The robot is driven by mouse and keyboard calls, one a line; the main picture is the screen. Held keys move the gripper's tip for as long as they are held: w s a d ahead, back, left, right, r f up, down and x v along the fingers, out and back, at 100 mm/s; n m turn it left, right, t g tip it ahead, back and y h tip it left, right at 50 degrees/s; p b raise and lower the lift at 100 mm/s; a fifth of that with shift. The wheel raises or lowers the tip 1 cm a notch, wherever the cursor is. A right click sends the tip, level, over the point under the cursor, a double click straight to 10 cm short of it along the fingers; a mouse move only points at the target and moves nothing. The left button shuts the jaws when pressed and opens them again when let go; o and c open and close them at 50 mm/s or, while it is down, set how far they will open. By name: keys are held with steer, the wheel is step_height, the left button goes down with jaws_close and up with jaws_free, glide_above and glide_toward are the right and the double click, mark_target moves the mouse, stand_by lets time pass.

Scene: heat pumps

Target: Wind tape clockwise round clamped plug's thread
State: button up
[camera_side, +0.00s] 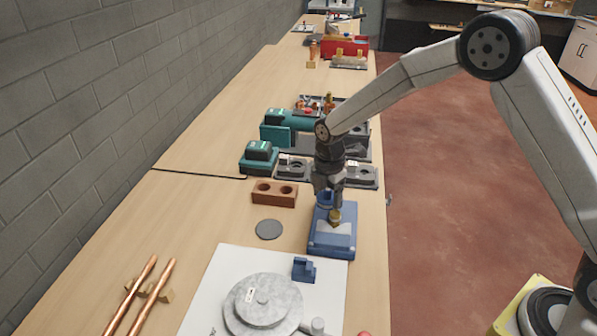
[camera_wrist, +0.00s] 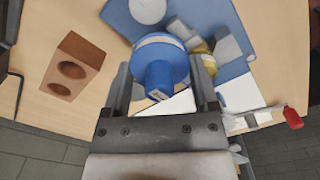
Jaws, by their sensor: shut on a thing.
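My gripper (camera_side: 328,186) is over the far end of the blue vise (camera_side: 330,243). In the wrist view my gripper (camera_wrist: 162,78) is shut on the blue handle of a round tape holder (camera_wrist: 158,72). A white band, apparently the tape (camera_wrist: 162,42), shows round the holder. The brass plug (camera_side: 335,217) stands in the vise, and in the wrist view the plug (camera_wrist: 207,62) sits between grey jaws, just right of the holder. The holder is close beside the plug; I cannot tell if they touch. The plug's thread is partly hidden, and I cannot make out tape on it.
A brown block with two holes (camera_side: 274,193) and a grey disc (camera_side: 269,229) lie left of the vise. A white sheet with a round grey plate (camera_side: 263,300) and a small blue block (camera_side: 304,269) are nearer. Copper pipes (camera_side: 152,291) lie at the front left. Teal tools (camera_side: 260,157) stand behind.

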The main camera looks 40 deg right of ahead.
steer(key=shift+s+d, duration=0.25)
steer(key=shift+d, duration=0.1)
steer(key=shift+s+d, duration=0.25)
steer(key=shift+d, duration=0.4)
steer(key=shift+s+d, duration=0.55)
steer(key=shift+s, duration=0.3)
steer(key=shift+s+d, duration=0.2)
steer(key=shift+s, duration=0.7)
steer(key=shift+s, duration=0.1)
steer(key=shift+s+a, duration=0.2)
steer(key=shift+s, duration=0.65)
